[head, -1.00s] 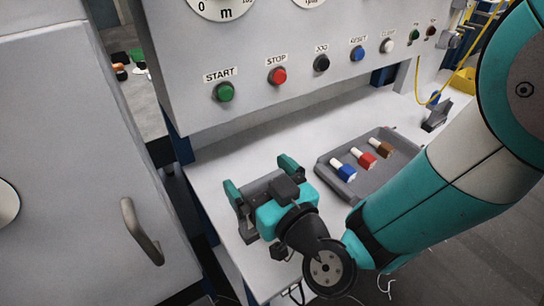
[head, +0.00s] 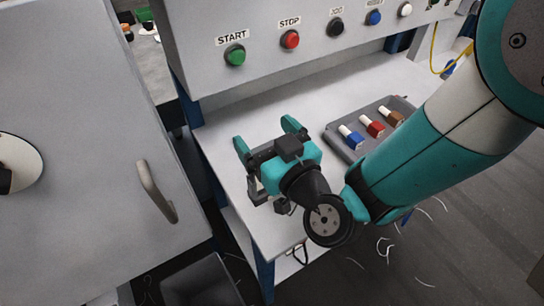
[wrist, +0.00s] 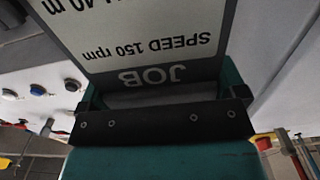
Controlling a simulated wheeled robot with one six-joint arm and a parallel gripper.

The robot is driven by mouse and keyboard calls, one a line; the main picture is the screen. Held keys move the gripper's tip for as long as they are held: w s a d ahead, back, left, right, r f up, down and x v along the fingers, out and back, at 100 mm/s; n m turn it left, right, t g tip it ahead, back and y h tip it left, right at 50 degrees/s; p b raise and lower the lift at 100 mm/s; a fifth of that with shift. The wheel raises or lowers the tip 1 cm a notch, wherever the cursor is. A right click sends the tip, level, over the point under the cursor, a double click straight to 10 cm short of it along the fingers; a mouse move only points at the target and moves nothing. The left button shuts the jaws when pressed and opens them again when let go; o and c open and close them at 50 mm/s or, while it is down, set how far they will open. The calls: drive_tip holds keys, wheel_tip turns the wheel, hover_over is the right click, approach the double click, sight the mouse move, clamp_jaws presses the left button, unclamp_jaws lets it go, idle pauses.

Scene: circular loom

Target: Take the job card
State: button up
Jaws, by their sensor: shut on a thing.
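The job card (wrist: 140,40) fills the top of the wrist view. It is pale with a dark band reading JOB and a line SPEED 150 rpm, all upside down. My gripper (wrist: 168,92) is shut on it, with the card's JOB edge between the teal fingers. In the head view my gripper (head: 266,137) is over the left part of the white table, its fingers pointing away toward the panel. I cannot make out the card in the head view.
A grey tray (head: 334,138) with blue, red and brown pieces lies right of my gripper. The panel with the START button (head: 235,55) stands behind. A grey cabinet door with a handle (head: 156,191) is at left. A dark bin (head: 203,282) is below.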

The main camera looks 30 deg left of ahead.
drive_tip(key=shift+r+p, duration=0.4)
drive_tip(key=shift+r, duration=0.1)
wheel_tip(320, 180, up, 6)
drive_tip(key=p, duration=0.6)
drive_tip(key=shift+r+p, duration=0.15)
drive_tip(key=shift+p, duration=0.15)
